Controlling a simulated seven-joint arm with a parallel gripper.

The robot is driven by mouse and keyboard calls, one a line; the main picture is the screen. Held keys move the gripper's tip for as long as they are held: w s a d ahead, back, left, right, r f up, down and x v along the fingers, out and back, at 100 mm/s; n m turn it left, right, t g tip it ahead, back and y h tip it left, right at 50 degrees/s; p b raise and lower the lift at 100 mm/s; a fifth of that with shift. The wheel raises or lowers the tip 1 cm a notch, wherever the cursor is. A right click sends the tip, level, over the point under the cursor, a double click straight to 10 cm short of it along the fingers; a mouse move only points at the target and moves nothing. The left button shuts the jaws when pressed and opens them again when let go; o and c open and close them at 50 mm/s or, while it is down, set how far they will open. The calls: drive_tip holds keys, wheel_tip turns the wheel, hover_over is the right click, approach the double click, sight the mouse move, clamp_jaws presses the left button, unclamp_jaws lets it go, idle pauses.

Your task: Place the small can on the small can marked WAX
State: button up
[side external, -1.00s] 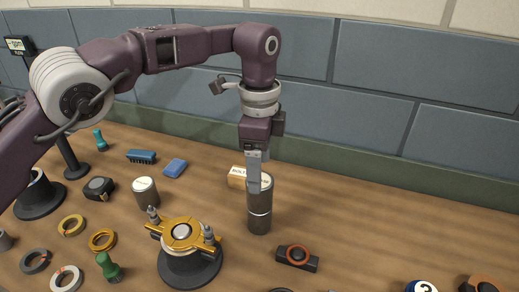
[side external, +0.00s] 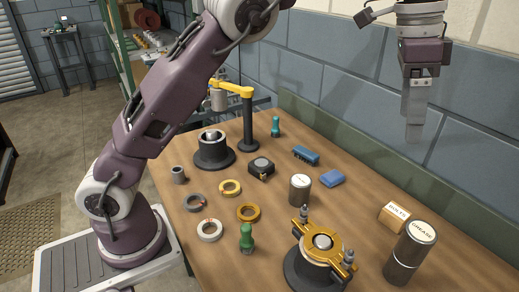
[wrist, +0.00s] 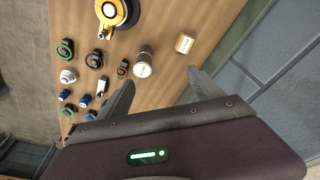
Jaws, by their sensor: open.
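A dark can with a light lid reading GREASE (side external: 421,233) sits upright on a lower can (side external: 400,272) of like width, their rims lined up. The lower can's label is hidden, so I cannot tell whether it reads WAX. The stack also shows from above in the wrist view (wrist: 142,66). Another small can (side external: 300,189) stands alone to the left; its lid lettering is too small to read. My gripper (side external: 414,135) is open and empty, high above the table and clear of the stack. Its parted fingers (wrist: 160,84) also show in the wrist view.
A BOLTS box (side external: 393,217) stands close beside the stack. A black-based fixture with a yellow clamp (side external: 318,249) stands to its left.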

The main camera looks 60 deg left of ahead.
drive_tip(key=s+a+r+n+t, duration=0.1)
drive_tip(key=s+a+r+n, duration=0.2)
drive_tip(key=s+a, duration=0.4)
drive_tip(key=s+a+r+n+t, duration=0.15)
drive_tip(key=s+a+n, duration=0.25)
drive_tip(key=s, duration=0.5)
drive_tip(key=s+a+f+n+t+y, duration=0.1)
drive_tip(key=s+f, duration=0.4)
drive_tip(key=s, duration=0.2)
drive_tip(key=s+a+f+n, duration=0.2)
drive_tip(key=s+f, duration=0.3)
drive_tip(key=s, duration=0.3)
drive_tip(key=shift+s+a+t+y, duration=0.25)
drive_tip(key=shift+a+t+y, duration=0.05)
drive_tip(key=shift+t+y, duration=0.1)
